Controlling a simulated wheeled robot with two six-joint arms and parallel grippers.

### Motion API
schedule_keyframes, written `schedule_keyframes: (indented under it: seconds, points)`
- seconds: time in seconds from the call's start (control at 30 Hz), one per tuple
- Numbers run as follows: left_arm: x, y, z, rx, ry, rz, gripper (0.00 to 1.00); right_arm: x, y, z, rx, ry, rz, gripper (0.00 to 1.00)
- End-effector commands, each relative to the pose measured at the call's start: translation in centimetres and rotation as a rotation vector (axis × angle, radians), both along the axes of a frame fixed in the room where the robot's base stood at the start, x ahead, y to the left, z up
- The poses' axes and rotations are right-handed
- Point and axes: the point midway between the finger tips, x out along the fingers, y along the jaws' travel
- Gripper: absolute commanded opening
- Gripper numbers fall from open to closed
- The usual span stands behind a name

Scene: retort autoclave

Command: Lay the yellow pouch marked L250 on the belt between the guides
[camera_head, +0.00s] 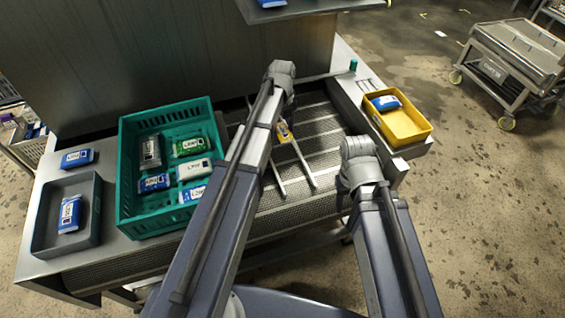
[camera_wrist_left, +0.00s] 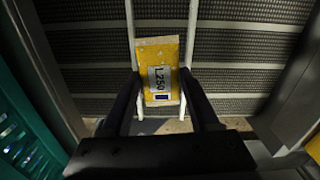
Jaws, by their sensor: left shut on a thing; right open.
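The yellow pouch marked L250 (camera_wrist_left: 158,74) is in the jaws of my left gripper (camera_wrist_left: 160,85), label facing the wrist camera. In the head view the pouch (camera_head: 284,132) shows just right of my left arm, between the two pale guides (camera_head: 303,166). In the wrist view the guides (camera_wrist_left: 192,35) run on either side of it over the dark mesh belt (camera_wrist_left: 245,60). I cannot tell whether the pouch touches the belt. My right gripper (camera_head: 358,165) is over the belt's right side, away from the pouch; its fingers are mostly hidden.
A green crate (camera_head: 127,190) with several pouches stands left of the belt. A grey tray (camera_head: 42,215) holds a blue pouch, and another blue pouch (camera_head: 77,158) lies behind it. A yellow bin (camera_head: 408,132) with a blue pouch is at the right. A metal cart (camera_head: 510,55) stands beyond.

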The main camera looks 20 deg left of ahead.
Motion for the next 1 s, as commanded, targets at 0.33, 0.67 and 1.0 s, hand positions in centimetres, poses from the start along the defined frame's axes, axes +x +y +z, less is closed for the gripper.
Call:
schedule_keyframes:
  seconds: [0.33,0.67,1.0]
  points:
    - [0.9,0.2,-1.4,0.0,0.0,-0.095,0.06,0.0,0.0,-1.4,0.0,0.0,0.0,0.5]
    - [0.9,0.2,-5.8,0.0,0.0,-0.093,0.06,0.0,0.0,-5.8,0.0,0.0,0.0,0.5]
    - [0.9,0.2,-7.4,0.0,0.0,-0.092,0.06,0.0,0.0,-7.4,0.0,0.0,0.001,0.5]
